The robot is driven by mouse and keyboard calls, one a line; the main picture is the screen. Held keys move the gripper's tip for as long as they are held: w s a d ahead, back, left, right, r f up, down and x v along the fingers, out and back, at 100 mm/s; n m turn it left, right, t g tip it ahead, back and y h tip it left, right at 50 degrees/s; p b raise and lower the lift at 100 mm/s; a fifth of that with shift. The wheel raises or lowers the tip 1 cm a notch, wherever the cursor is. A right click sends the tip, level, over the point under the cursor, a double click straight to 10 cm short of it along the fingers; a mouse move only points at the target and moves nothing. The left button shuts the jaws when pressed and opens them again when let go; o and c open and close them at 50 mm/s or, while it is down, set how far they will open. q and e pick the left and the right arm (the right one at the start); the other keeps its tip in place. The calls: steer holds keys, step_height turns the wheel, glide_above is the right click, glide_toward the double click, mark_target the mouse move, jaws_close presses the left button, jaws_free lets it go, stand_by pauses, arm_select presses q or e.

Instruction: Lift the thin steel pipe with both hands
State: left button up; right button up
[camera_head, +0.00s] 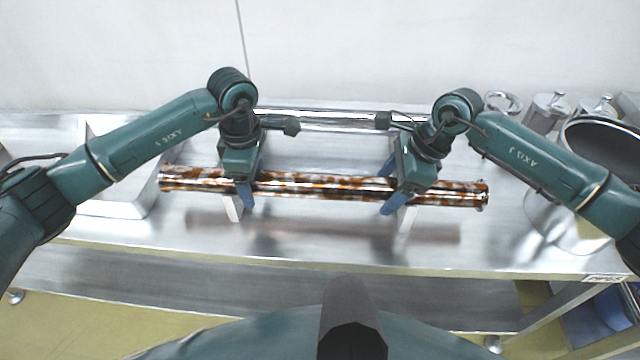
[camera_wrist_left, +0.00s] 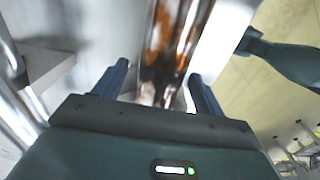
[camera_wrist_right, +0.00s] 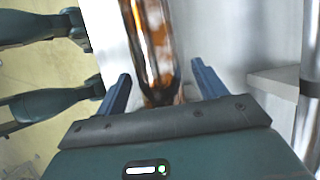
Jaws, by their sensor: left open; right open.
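The steel pipe (camera_head: 320,185) is shiny with rust-brown patches. It lies left to right above the steel counter, resting on two pale supports. My left gripper (camera_head: 243,190) is open over its left part, with a blue finger on each side. In the left wrist view the pipe (camera_wrist_left: 172,50) runs between the open fingers (camera_wrist_left: 160,85). My right gripper (camera_head: 390,190) is open over its right part. In the right wrist view the pipe (camera_wrist_right: 150,50) passes between the open fingers (camera_wrist_right: 160,88). Whether any finger touches the pipe cannot be told.
The steel counter (camera_head: 300,245) has clear room in front of the pipe. Metal canisters (camera_head: 545,112) and a large pot (camera_head: 605,145) stand at the right. A rail (camera_head: 330,112) runs along the back.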

arm_select(q)
steer(key=shift+f, duration=0.5)
arm_select(e)
steer(key=shift+a+f, duration=0.2)
steer(key=shift+f, duration=0.3)
arm_select(q)
steer(key=shift+c, duration=0.5)
arm_select(e)
steer(key=shift+c, duration=0.5)
arm_select(q)
jaws_close()
arm_select(e)
jaws_close()
arm_select(q)
steer(key=shift+r, duration=0.3)
arm_select(e)
steer(key=shift+w+r, duration=0.1)
steer(key=shift+r, duration=0.2)
